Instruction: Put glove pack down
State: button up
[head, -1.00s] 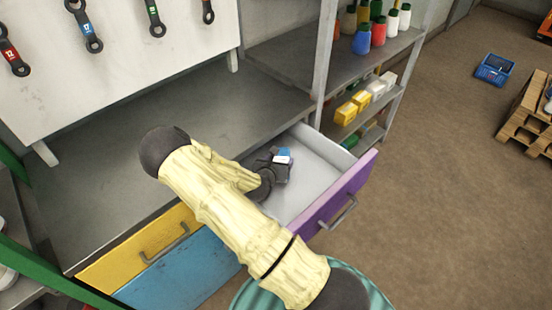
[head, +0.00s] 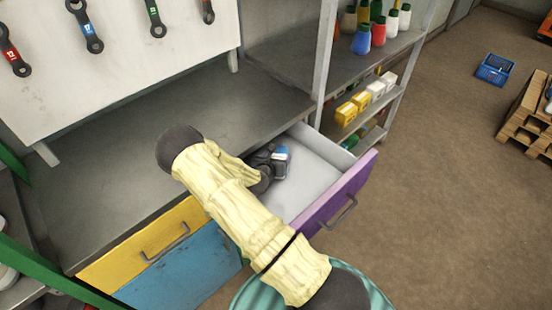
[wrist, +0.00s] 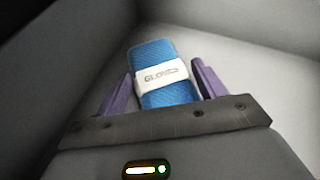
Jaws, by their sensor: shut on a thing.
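The glove pack is a blue roll with a white band reading "GLOVES"; it shows between my fingers in the wrist view (wrist: 160,98) and as a small blue and white patch in the head view (head: 281,154). My gripper (head: 279,160) is inside the open purple-fronted drawer (head: 312,190), toward its back. In the wrist view my gripper's purple fingers (wrist: 160,88) are shut on the pack, one on each side. Pale drawer walls surround it. Whether the pack touches the drawer floor cannot be told.
The drawer's right part is bare. A grey workbench top (head: 130,150) lies above and left of it. A shelf (head: 355,70) with bottles and small boxes stands behind. A yellow drawer (head: 150,250) is shut at left.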

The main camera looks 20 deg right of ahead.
jog(key=o, duration=1.7)
jog(key=shift+a, duration=0.1)
jog(key=shift+v, duration=3.7)
